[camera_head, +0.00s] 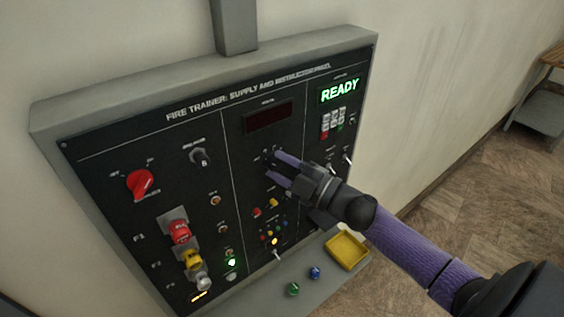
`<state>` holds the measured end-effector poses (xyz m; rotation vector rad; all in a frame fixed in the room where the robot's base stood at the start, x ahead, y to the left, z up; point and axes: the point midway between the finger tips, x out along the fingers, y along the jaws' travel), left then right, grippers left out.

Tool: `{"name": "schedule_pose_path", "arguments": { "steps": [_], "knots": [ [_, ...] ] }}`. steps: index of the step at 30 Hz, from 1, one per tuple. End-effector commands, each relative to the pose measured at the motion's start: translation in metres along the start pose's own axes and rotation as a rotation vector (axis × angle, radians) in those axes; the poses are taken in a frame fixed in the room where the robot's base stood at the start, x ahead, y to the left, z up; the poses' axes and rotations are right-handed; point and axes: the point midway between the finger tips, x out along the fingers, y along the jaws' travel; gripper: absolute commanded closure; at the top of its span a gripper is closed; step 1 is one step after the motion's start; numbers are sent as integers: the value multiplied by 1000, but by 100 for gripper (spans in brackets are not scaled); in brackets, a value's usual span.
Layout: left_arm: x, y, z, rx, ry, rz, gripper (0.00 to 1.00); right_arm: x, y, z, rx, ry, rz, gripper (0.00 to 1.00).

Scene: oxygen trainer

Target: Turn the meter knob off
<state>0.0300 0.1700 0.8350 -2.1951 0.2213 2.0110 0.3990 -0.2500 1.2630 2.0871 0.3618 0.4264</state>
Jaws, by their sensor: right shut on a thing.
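The meter knob (268,160) is a small dark knob on the middle section of the black panel, below a dark red display window (268,118) that shows no digits. My right gripper (272,164) reaches in from the lower right, with its two purple fingers at the panel, one above and one below the knob. It is shut on the knob. The fingers partly cover the knob, and its pointer direction cannot be made out. My left gripper is out of view.
The panel (225,140) also has a red rotary knob (141,183), a dark selector knob (200,157), a green READY display (340,90) and a keypad (333,123). On the shelf below lie a yellow tray (364,264), a green piece (293,289) and a blue piece (315,272).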

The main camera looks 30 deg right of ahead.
Motion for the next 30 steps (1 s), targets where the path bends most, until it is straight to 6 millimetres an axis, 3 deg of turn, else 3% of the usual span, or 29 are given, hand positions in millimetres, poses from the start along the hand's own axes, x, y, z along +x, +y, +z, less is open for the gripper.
{"name": "schedule_pose_path", "arguments": {
  "steps": [12,30],
  "knots": [
    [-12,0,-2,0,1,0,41,0,2,-1,-182,-8,-74,100],
    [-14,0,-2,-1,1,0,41,0,1,0,-215,-11,-88,100]
  ]
}}
